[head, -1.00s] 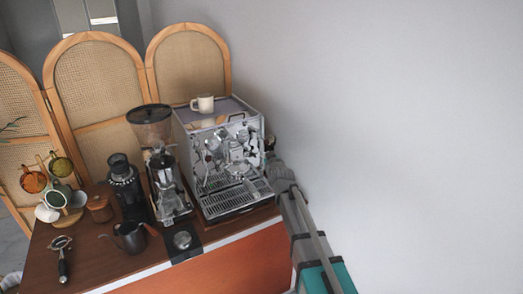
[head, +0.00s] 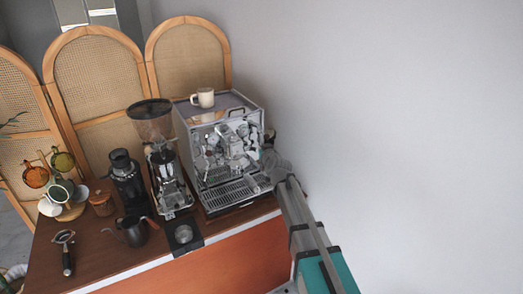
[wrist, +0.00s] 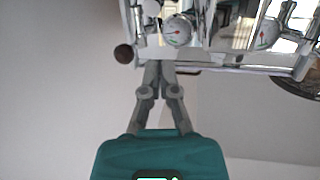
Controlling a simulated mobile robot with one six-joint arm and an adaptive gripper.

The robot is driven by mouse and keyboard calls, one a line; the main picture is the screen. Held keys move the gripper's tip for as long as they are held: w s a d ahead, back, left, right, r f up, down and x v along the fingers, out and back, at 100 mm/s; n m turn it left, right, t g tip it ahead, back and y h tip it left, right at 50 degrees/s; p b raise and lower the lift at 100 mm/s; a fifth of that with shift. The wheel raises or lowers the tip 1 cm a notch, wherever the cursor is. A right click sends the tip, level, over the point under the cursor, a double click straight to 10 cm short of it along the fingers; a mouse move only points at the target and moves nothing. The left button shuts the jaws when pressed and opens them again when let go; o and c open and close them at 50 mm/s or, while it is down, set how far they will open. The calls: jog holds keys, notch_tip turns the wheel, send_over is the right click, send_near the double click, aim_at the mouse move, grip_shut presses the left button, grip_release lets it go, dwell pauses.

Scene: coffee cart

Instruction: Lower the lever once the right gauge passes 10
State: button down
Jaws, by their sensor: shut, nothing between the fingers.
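The chrome espresso machine (head: 222,150) stands at the right end of the wooden counter in the head view. My gripper (head: 268,160) is at its front right corner there. In the wrist view the machine fills the top, and my gripper (wrist: 162,66) is shut and empty, its tips just below the chrome edge. Two white gauges show there, one (wrist: 178,30) just above the fingertips and one (wrist: 267,34) farther right. Both have red needles; their numbers are too small to read. A dark round knob (wrist: 124,54) is left of the fingertips. I cannot make out the lever for certain.
A cream mug (head: 203,97) sits on top of the machine. A coffee grinder (head: 165,160) stands left of it, with a metal pitcher (head: 131,232) and a portafilter (head: 66,252) farther left. The grey wall (head: 400,120) is close on the right.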

jog(key=shift+b+x, duration=0.6)
jog(key=shift+x, duration=2.8)
jog(key=shift+f, duration=0.2)
notch_tip(320, 180, down, 10)
jog(key=b, duration=1)
jog(key=shift+r, duration=0.2)
jog(key=p+v, duration=0.2)
jog(key=v, duration=0.6)
jog(key=shift+s+r, duration=0.2)
jog(key=shift+r, duration=0.15)
